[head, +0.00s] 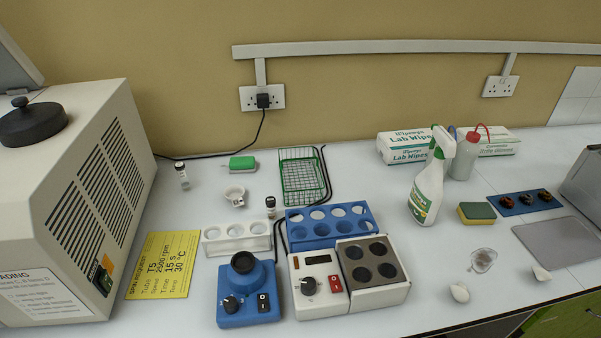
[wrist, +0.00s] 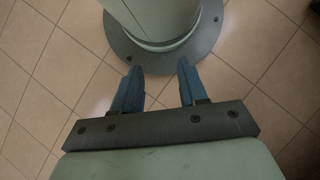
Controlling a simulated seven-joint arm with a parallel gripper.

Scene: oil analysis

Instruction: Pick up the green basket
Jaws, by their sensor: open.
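The green basket (head: 301,176) is a wire basket on the white bench in the head view, close to the back wall and near the middle. It looks empty, and a black cable runs along its right side. My gripper (wrist: 158,78) shows only in the wrist view, with its two blue fingers apart and nothing between them. It points down over the tiled floor, away from the bench. The basket is not in the wrist view.
A blue rack (head: 332,226) stands just in front of the basket. A green box (head: 242,164) lies left of it, and a spray bottle (head: 430,185) stands to its right. A large centrifuge (head: 75,200) fills the left side. The bench between basket and spray bottle is clear.

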